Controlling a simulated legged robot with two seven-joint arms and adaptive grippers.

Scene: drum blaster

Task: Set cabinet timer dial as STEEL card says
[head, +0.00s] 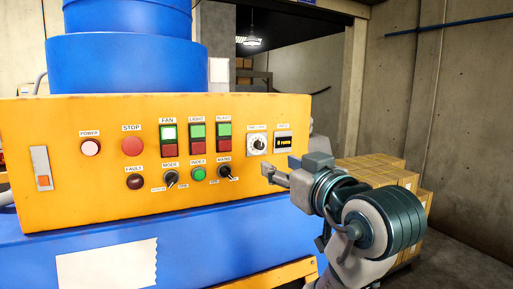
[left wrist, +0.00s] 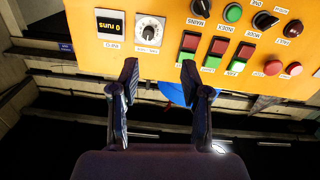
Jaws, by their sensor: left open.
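The timer dial (head: 257,144) is a white round dial with a dark knob on the orange cabinet panel (head: 70,120), right of the button columns. It also shows upside down in the left wrist view (left wrist: 149,30); its setting is too small to read surely. A small black display (head: 283,142) sits beside it and seems to read "0 runs". My left gripper (head: 268,171) is just below the dial in the head view. In the left wrist view its open, empty fingers (left wrist: 160,80) point towards the panel, apart from the dial. No STEEL card is recognisable. My right gripper is out of view.
Fan, light and blast buttons (head: 196,138), a mode knob (head: 170,178) and a red stop button (head: 132,146) are left of the dial. A pale, blank-looking sheet (head: 107,268) is on the blue body below. Stacked boxes (head: 375,172) stand behind at right.

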